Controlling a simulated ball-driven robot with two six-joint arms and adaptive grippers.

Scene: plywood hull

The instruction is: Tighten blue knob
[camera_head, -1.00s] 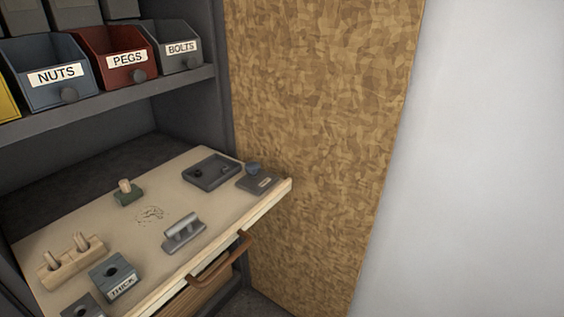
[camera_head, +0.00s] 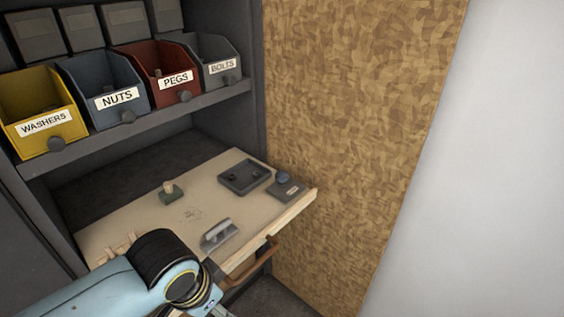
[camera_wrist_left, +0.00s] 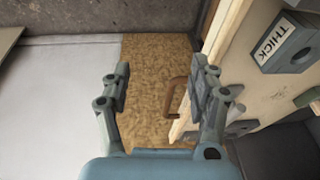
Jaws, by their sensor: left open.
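The blue knob (camera_head: 283,177) sits on a small dark plate (camera_head: 290,190) at the far right corner of the pull-out wooden board (camera_head: 150,219), in the head view. Whether it stands loose or tight I cannot tell. My left arm reaches in from the bottom left, over the near left part of the board; its gripper is hidden in the head view. In the left wrist view my left gripper (camera_wrist_left: 160,85) is open and empty, with the board at its right side. The knob does not clearly show there. My right gripper is not in view.
A dark tray (camera_head: 245,177), a green block with a peg (camera_head: 171,192) and a grey metal handle piece (camera_head: 219,235) sit on the board. A brown handle (camera_head: 250,263) juts from its front. Labelled bins (camera_head: 105,90) stand above. A block labelled THICK (camera_wrist_left: 289,42) is close on the right.

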